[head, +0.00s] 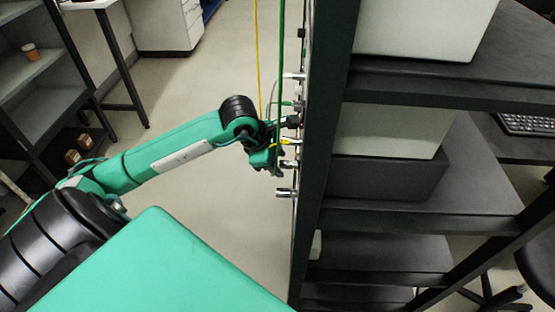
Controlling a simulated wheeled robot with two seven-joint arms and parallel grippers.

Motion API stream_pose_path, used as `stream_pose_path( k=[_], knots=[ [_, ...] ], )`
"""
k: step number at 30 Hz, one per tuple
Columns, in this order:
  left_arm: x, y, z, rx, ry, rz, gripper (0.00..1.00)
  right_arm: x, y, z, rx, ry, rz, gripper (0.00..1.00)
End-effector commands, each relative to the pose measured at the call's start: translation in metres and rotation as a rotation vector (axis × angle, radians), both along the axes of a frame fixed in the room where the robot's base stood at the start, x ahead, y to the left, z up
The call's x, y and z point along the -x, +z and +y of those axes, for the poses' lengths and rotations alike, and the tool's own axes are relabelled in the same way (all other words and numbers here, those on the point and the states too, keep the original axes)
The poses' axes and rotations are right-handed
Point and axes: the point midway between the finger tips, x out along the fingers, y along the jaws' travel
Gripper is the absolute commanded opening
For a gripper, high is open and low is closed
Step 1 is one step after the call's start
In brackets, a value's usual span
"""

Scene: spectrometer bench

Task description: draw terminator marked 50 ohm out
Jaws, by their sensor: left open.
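The instrument panel (306,60) is seen almost edge-on at the side of a dark rack. Several small metal connectors or caps stick out from it to the left, among them an upper one (292,76) and the lowest one (285,193). No marking can be read at this size, so I cannot tell which is the 50 ohm terminator. My left gripper (277,160) is open beside the panel, at the height of the middle connectors. Its fingers partly hide what is there, and I cannot tell whether they surround a connector. My right gripper is not in view.
A yellow cable (257,50) and a green cable (281,50) hang down close to my left wrist. The rack's shelves (420,215) hold pale boxes on the right. A dark shelf unit (45,110) stands far left. Open floor lies left of the panel.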

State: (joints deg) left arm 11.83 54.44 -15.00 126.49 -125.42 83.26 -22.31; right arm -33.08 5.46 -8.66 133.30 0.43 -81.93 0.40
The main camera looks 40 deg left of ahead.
Motion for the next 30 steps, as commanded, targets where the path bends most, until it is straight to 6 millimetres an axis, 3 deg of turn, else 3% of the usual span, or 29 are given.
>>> stream_pose_path(
  k=[6, 13, 30],
  knots=[
    [0.000, 0.000, 0.000, 0.000, 0.000, 0.000, 0.44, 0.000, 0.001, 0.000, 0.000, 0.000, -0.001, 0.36],
    [0.000, 0.000, 0.000, 0.000, 0.000, 0.000, 0.00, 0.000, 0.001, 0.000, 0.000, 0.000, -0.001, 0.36],
    [0.008, -0.001, 0.013, 0.000, 0.001, 0.001, 0.00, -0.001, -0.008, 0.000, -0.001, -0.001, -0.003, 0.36]
  ],
)
